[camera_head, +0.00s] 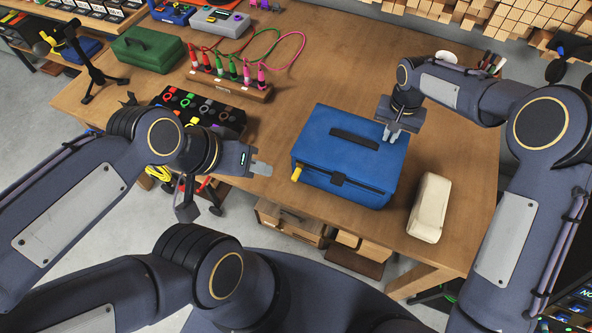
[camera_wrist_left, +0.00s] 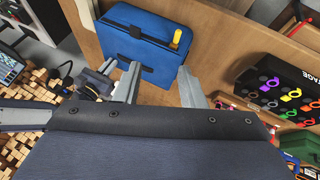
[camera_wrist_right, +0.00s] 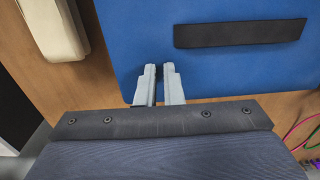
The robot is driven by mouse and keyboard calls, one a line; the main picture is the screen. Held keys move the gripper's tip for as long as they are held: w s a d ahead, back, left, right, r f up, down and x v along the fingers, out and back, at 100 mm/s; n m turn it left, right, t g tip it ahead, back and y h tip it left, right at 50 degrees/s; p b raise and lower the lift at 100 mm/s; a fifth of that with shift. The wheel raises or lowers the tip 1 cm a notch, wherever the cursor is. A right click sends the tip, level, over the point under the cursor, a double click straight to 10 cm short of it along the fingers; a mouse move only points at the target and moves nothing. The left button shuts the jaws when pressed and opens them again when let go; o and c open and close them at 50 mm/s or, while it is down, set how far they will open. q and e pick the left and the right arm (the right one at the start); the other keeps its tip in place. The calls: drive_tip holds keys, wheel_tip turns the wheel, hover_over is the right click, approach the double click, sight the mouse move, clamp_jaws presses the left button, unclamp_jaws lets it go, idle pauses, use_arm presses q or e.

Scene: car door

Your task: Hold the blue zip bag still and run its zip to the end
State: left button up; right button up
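The blue zip bag (camera_head: 326,145) lies on the wooden table with a dark handle strip (camera_head: 354,139) on top. A zip runs along its near side. The yellow zip pull (camera_head: 297,173) is at the left end of that side; it also shows in the left wrist view (camera_wrist_left: 177,38). My left gripper (camera_head: 238,190) is open and empty, left of the pull and apart from it. My right gripper (camera_head: 390,133) is at the bag's far right edge. In the right wrist view its fingers (camera_wrist_right: 160,68) are close together over the bag's edge; whether they pinch it is unclear.
A cream block-like case (camera_head: 430,207) stands right of the bag. Open crates (camera_head: 290,222) are below the table's near edge.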

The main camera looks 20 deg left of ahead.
use_arm(q)
drive_tip(key=w, duration=0.1)
drive_tip(key=m+g+y, duration=0.2)
drive_tip(key=g+y, duration=0.2)
drive_tip(key=g, duration=0.1)
hover_over(296, 175)
wheel_tip(296, 175, down, 9)
wheel_tip(296, 175, down, 11)
drive_tip(key=shift+s+a+r, duration=0.1)
clamp_jaws()
